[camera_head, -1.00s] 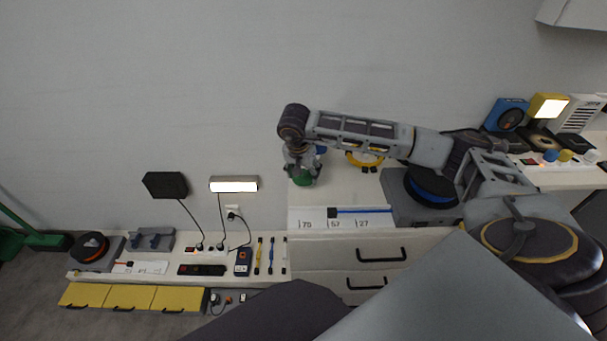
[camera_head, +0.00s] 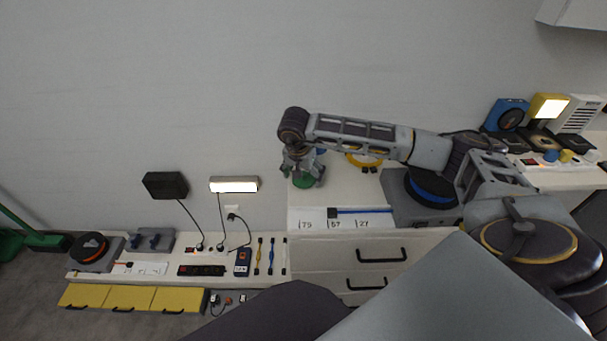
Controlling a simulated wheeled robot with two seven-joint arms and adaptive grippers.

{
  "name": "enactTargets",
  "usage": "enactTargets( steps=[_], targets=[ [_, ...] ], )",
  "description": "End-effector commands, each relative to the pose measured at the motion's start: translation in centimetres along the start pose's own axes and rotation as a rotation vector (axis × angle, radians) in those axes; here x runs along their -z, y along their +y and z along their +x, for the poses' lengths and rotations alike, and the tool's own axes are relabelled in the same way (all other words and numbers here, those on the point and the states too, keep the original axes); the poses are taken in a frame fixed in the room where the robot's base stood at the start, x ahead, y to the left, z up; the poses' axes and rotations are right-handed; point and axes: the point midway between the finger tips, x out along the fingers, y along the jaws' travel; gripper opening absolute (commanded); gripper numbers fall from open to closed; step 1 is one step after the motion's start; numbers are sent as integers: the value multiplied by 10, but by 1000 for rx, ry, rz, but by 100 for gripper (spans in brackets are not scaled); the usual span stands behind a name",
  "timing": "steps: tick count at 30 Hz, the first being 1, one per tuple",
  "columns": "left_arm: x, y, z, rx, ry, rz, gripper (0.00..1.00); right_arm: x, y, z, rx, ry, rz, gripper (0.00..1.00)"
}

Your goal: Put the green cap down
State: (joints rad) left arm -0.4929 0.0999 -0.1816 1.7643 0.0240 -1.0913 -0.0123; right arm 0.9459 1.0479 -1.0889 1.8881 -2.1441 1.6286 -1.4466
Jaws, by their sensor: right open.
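The green cap (camera_head: 304,181) rests on the white worktop near its left edge, below my right gripper. My right gripper (camera_head: 303,174) points down over the cap with its fingers spread to either side of it. The fingers are open, and the gripper hides part of the cap. My left gripper does not show.
A blue-handled tool on a marked white strip (camera_head: 365,211) lies in front of the cap. A lower bench (camera_head: 215,252) with chargers and tools stands at left.

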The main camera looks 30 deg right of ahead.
Motion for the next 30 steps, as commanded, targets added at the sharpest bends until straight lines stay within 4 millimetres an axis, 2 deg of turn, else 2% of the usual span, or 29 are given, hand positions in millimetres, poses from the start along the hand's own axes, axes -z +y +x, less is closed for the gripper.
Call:
enactTargets(
  steps=[14,20,30],
  targets=[
    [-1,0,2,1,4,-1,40,1,0,-3,0,0,0,85],
    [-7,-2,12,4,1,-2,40,1,-1,-27,3,0,0,85],
    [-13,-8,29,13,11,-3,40,1,-1,-78,3,1,0,85]
  ],
)
